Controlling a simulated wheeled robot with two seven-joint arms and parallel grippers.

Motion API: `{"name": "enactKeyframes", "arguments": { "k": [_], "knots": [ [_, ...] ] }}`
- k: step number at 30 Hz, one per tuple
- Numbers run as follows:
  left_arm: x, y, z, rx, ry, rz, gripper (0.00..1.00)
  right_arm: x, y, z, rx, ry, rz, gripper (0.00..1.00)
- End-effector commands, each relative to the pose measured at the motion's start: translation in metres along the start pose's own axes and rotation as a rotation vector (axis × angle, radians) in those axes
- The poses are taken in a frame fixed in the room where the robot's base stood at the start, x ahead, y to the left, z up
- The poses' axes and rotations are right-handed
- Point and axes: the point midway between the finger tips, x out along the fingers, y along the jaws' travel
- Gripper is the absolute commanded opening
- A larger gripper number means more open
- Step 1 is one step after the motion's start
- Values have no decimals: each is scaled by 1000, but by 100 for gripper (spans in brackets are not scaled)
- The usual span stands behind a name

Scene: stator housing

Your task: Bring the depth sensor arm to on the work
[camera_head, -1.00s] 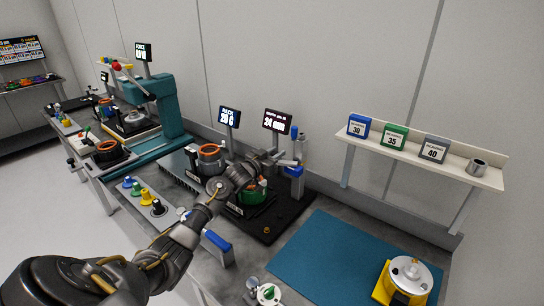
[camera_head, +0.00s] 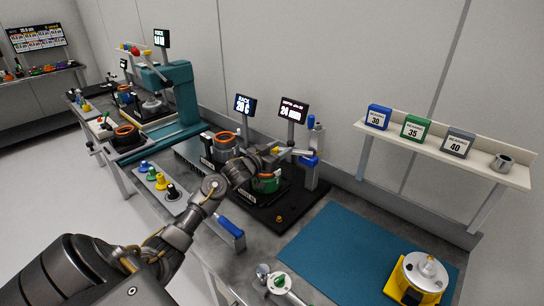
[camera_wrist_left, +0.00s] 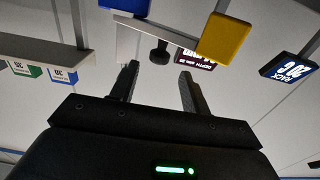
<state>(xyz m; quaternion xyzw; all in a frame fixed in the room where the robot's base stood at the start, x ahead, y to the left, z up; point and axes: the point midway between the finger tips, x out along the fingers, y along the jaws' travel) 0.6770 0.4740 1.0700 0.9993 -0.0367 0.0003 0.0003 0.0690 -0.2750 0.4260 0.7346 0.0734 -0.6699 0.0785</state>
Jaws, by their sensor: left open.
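The depth sensor arm (camera_head: 298,152) is a pale bar beside the blue-and-grey post at the back right of the black fixture. In the left wrist view, a pale bar (camera_wrist_left: 150,28) with a yellow block (camera_wrist_left: 223,38) and a black round-ended probe (camera_wrist_left: 160,52) shows beyond my fingers. The work, a green housing (camera_head: 266,184), sits on the fixture, partly hidden by my left gripper. My left gripper (camera_head: 268,156) is above the housing, close to the sensor arm. Its fingers (camera_wrist_left: 157,82) are open with nothing between them. My right gripper is not in view.
The black depth display (camera_head: 291,110) stands behind the fixture. An orange-rimmed housing (camera_head: 225,141) stands in the rack to the left.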

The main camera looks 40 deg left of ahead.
Motion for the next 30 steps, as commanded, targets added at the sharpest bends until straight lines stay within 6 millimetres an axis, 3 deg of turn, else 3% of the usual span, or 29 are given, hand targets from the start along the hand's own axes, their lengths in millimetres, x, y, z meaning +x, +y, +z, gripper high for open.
{"name": "enactKeyframes", "arguments": {
  "k": [3,9,30],
  "knots": [
    [-22,0,3,3,-2,0,47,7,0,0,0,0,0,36],
    [-42,0,1,1,-1,1,47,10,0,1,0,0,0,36],
    [-45,0,0,0,0,0,47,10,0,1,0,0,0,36]
  ]
}}
